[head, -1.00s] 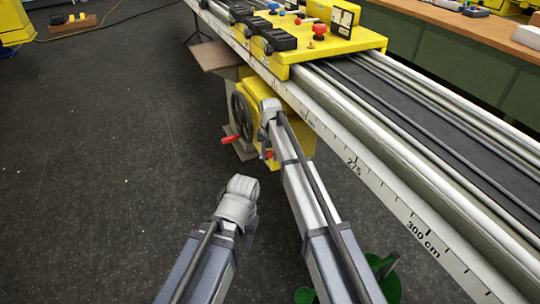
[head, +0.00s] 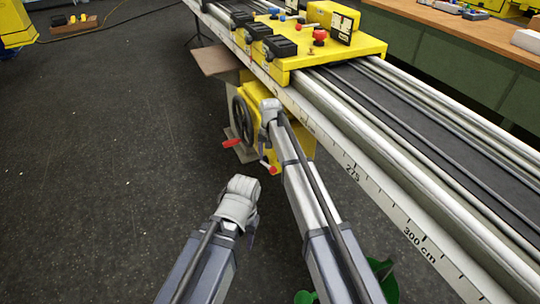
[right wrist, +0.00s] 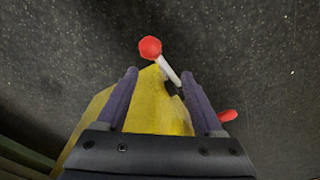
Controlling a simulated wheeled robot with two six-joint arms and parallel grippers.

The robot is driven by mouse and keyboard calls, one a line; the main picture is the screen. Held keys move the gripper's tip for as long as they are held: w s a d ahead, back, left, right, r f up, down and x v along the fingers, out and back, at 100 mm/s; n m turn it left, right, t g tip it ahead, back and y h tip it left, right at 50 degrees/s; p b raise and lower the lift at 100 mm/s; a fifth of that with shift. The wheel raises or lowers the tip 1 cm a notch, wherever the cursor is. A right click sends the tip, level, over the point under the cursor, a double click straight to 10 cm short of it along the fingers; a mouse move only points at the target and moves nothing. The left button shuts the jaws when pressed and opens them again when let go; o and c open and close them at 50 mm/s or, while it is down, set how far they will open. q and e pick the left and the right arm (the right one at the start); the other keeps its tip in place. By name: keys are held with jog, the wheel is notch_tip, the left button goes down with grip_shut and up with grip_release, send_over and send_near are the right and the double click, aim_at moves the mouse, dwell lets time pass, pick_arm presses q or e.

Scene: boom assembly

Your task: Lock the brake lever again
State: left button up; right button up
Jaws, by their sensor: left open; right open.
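The brake lever has a red ball knob and a pale shaft and sits on the yellow housing (head: 292,142) under the rail. In the head view its knob (head: 272,170) shows just below my right gripper (head: 267,135), whose fingers are mostly hidden there. In the right wrist view the knob (right wrist: 150,48) lies beyond my open fingertips (right wrist: 158,74). The shaft (right wrist: 169,72) runs from it toward the right finger, across the gap in the picture; contact cannot be told. My left gripper (head: 248,220) is open, low over bare floor, away from the lever.
A dark handwheel (head: 241,115) with a red handle (head: 231,143) is left of the lever. The long rail (head: 375,185) with a centimetre scale passes above, carrying a yellow carriage (head: 345,50). A brown board (head: 214,61) juts out behind.

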aim_at(270, 167)
jog(key=r+p, duration=0.4)
jog(key=r, duration=0.1)
jog(key=shift+s+r, duration=0.2)
